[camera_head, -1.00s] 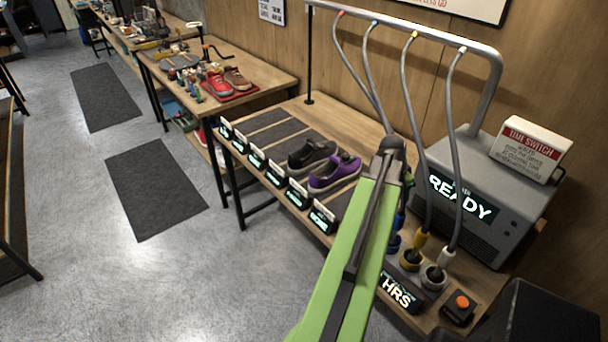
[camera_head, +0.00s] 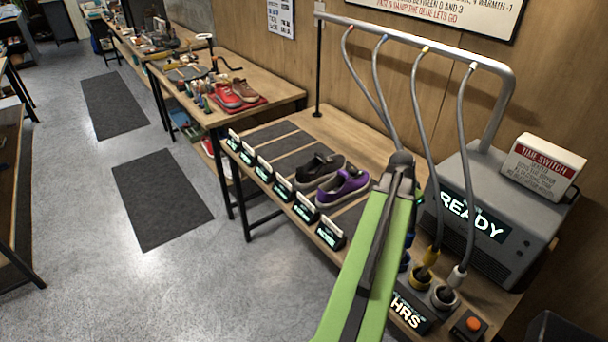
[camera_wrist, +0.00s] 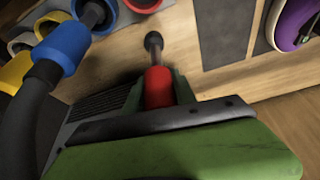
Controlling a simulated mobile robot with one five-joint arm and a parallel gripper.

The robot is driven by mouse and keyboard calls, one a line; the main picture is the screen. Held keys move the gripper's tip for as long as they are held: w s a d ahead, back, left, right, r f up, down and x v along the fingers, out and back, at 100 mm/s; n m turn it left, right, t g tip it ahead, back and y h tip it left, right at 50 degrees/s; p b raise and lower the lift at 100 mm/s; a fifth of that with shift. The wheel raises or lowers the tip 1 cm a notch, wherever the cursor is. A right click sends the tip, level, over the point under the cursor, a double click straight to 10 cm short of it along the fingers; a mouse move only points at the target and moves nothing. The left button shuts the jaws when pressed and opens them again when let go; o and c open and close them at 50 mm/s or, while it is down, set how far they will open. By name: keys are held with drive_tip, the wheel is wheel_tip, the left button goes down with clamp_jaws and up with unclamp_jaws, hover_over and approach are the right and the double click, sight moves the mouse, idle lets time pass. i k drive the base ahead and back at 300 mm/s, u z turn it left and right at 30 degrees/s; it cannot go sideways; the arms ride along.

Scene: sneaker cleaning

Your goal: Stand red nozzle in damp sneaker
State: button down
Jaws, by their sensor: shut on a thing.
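My gripper (camera_wrist: 158,88) is shut on the red nozzle (camera_wrist: 157,86), whose dark tip points away from the jaws over the wooden bench. In the head view my green arm hides the jaws and the nozzle. A purple sneaker (camera_head: 343,189) with a pale sole lies on the bench to the left of my arm. A dark brown sneaker (camera_head: 318,169) lies beside it. Part of the purple sneaker (camera_wrist: 288,28) also shows at the top right of the wrist view. Which sneaker is damp I cannot tell.
Hoses hang from a grey rail (camera_head: 440,40). The blue nozzle (camera_wrist: 62,46) and its hose are close on the left in the wrist view. A grey machine (camera_head: 490,215) reading READY stands right of my arm. Small lit signs (camera_head: 305,208) line the bench's front edge.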

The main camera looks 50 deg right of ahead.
sight(307, 177)
drive_tip(key=i, duration=1.15)
drive_tip(key=u, duration=0.05)
